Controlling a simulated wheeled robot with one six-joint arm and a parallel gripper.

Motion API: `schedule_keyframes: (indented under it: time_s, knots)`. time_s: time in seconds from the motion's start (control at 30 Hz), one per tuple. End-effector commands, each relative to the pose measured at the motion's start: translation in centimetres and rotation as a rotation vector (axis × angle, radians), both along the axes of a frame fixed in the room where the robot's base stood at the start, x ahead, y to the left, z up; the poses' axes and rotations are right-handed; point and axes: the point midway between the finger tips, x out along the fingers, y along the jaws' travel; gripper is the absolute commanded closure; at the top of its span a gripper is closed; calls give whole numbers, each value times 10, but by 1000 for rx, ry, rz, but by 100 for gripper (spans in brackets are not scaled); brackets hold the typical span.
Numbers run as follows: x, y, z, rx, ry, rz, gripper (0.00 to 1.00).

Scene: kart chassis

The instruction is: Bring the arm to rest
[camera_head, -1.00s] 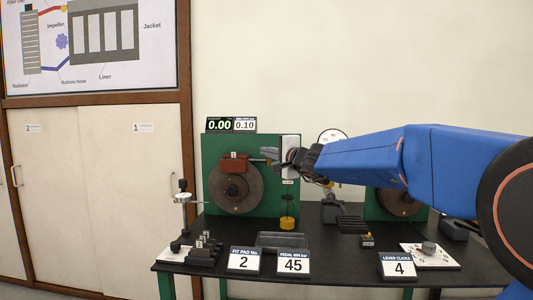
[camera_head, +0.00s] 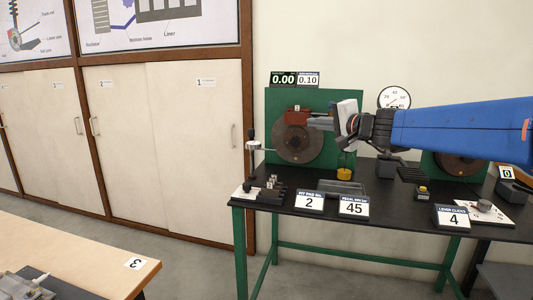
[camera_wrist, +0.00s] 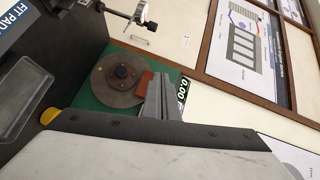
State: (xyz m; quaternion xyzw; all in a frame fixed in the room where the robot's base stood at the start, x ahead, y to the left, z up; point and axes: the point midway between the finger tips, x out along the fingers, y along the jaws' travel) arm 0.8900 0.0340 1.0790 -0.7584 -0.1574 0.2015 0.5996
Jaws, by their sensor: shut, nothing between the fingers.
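My gripper (camera_head: 325,124) reaches in from the right on my blue arm, in front of the green board (camera_head: 274,101) above the black bench. Its fingers are together with nothing seen between them. In the head view the fingertips overlap the right edge of the brake disc (camera_head: 296,146) and lie beside the red caliper (camera_head: 297,117); I cannot tell whether they touch. In the wrist view my closed fingers (camera_wrist: 158,98) point toward the disc (camera_wrist: 116,80) and the red-brown caliper (camera_wrist: 144,84). A white panel of mine fills the lower part of that view.
The black bench (camera_head: 385,208) holds cards reading 2, 45 and 4, a grey tray (camera_head: 341,187), a yellow-based pot (camera_head: 344,174) and a clamp stand (camera_head: 251,146). A wooden table (camera_head: 82,262) stands at lower left. Grey floor lies between it and the bench.

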Motion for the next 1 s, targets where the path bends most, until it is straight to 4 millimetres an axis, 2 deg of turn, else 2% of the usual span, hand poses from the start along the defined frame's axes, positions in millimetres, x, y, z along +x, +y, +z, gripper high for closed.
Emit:
schedule_keyframes:
  time_s: [0.03,0.23,0.47,0.67,0.8,1.0]
  knots:
    - [-21,7,-9,-53,6,33,100]
    - [-99,26,-63,-281,64,166,100]
    - [-190,23,-137,-552,162,295,100]
    - [-267,-2,-206,-793,272,378,100]
    - [-318,-31,-251,-966,360,416,100]
    - [-374,-76,-297,-1177,474,434,100]
